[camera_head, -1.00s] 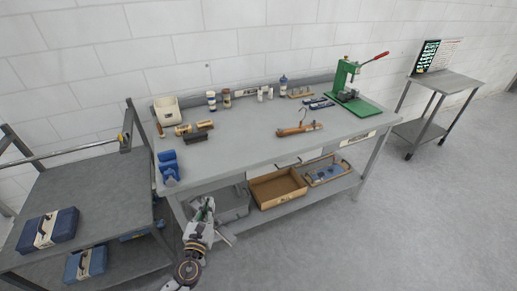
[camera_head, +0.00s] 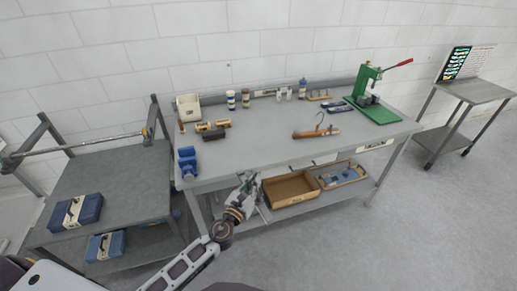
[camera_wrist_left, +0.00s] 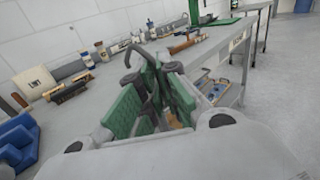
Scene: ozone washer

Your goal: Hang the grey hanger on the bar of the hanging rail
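The grey hanger (camera_wrist_left: 143,52) shows as a dark curved hook rising between the green finger pads of my left gripper (camera_wrist_left: 155,100) in the left wrist view. The gripper seems shut on it; most of its body is hidden. In the head view the left gripper (camera_head: 250,182) is in front of the workbench's front edge. The hanging rail (camera_head: 85,145) stands at the left, its thin bar running between two dark posts. The gripper is well to the right of the bar, apart from it. My right gripper is not in view.
A brown wooden hanger (camera_head: 318,131) lies on the workbench (camera_head: 260,145). A blue holder (camera_head: 187,163) stands at its left front corner. A brown bin (camera_head: 290,189) is on the lower shelf. Blue cases (camera_head: 76,212) lie by the rail. The surface behind them is clear.

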